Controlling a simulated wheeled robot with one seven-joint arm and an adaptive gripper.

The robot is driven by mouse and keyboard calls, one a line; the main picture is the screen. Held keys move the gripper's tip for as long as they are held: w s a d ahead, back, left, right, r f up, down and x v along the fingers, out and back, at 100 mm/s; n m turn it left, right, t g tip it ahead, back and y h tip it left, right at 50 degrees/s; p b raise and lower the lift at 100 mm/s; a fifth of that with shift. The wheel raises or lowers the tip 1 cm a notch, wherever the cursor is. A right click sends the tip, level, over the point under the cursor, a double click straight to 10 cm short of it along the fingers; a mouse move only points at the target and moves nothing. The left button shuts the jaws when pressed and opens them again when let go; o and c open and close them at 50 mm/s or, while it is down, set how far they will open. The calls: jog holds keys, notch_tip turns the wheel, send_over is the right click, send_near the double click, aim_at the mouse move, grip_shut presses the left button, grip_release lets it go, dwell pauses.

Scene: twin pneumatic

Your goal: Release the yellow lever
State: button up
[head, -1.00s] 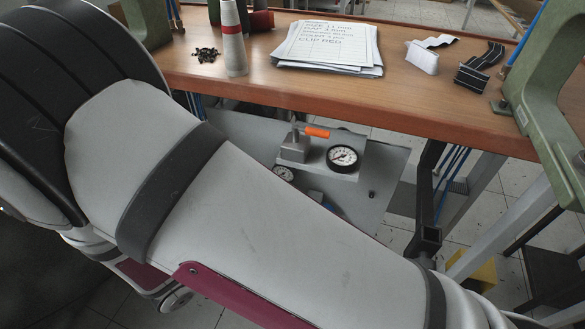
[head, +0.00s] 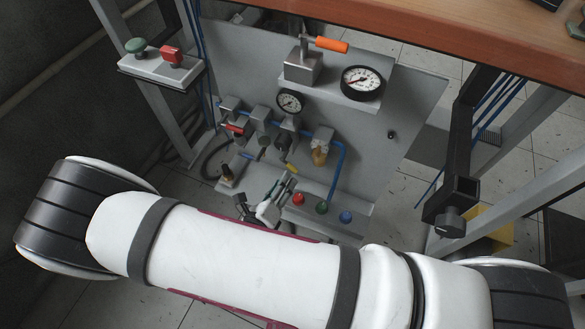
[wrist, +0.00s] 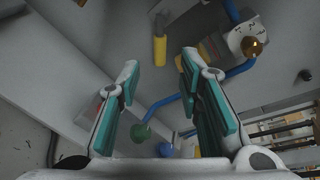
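The yellow lever (head: 292,168) is a short yellow handle low on the grey panel, just above and right of my gripper (head: 268,203) in the head view. In the wrist view the yellow lever (wrist: 160,49) hangs from a dark valve stem, ahead of the gap between my fingers. My gripper (wrist: 160,85) has its teal-padded fingers spread, with nothing held between them. The lever appears beyond the fingertips and apart from them. How the lever is latched cannot be made out.
The grey panel (head: 415,100) carries a red lever (head: 233,128), an orange lever (head: 331,44), a large gauge (head: 362,83) and blue tubing (head: 340,170). Red (head: 298,198), green (head: 321,207) and blue (head: 345,217) knobs sit low, close right of my gripper. The wooden tabletop (head: 470,35) overhangs above.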

aim_at(292, 170)
jog(key=b+x, duration=0.2)
jog(key=x, duration=0.5)
jog(key=shift+w, duration=0.3)
grip_shut()
